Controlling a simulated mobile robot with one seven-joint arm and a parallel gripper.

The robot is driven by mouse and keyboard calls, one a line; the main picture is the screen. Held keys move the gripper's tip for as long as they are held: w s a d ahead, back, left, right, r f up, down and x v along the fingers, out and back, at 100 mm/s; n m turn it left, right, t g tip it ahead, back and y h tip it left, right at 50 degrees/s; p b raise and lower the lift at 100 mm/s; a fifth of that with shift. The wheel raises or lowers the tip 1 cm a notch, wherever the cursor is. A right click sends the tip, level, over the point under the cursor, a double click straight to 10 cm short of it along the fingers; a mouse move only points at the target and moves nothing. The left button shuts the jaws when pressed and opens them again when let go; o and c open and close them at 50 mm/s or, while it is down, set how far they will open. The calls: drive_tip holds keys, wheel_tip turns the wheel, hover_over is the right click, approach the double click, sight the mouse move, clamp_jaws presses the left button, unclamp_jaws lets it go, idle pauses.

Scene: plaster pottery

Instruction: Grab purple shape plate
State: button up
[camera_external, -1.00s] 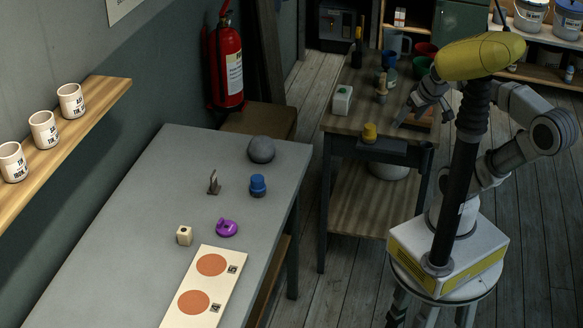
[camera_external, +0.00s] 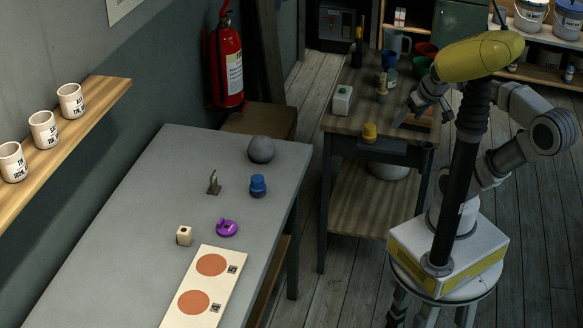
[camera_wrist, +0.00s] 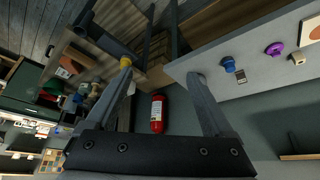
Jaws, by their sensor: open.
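The purple shape plate (camera_external: 227,228) is a small round piece with a raised knob, lying on the grey table (camera_external: 140,220). It also shows at the upper right of the wrist view (camera_wrist: 273,49). My gripper (camera_external: 424,112) is over the wooden workbench to the right, well away from the purple piece. In the wrist view its two fingers (camera_wrist: 158,68) are spread wide with nothing between them.
Near the purple piece are a cream cube (camera_external: 184,236), a blue knobbed piece (camera_external: 258,186), a small grey stand (camera_external: 214,183) and a board with orange circles (camera_external: 205,285). A grey ball (camera_external: 261,149) sits farther back. The workbench (camera_external: 345,115) holds several items.

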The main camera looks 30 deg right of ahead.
drive_tip(key=shift+o, duration=1)
drive_tip(key=m+g+y+b, duration=0.6)
drive_tip(key=m+y+b, duration=0.7)
drive_tip(key=m, duration=0.5)
approach(227, 226)
drive_tip(key=a+b, duration=0.1)
drive_tip(key=b, duration=0.1)
drive_tip(key=s+a+f+b, duration=0.1)
drive_tip(key=shift+h+b, duration=0.35)
drive_tip(key=shift+h, duration=0.05)
drive_tip(key=shift+w+r+b+x, duration=0.15)
drive_tip(key=shift+b+x, duration=0.1)
drive_tip(key=shift+x, duration=0.7)
drive_tip(key=shift+w+b+x, duration=0.1)
drive_tip(key=shift+b+x, duration=0.15)
drive_tip(key=shift+x, duration=0.65)
drive_tip(key=shift+w+r+b+x, duration=0.15)
drive_tip(key=shift+b+x, duration=0.1)
drive_tip(key=shift+x, duration=0.7)
drive_tip(key=shift+a, duration=0.15)
drive_tip(key=c, duration=1.2)
drive_tip(key=shift+c, duration=0.2)
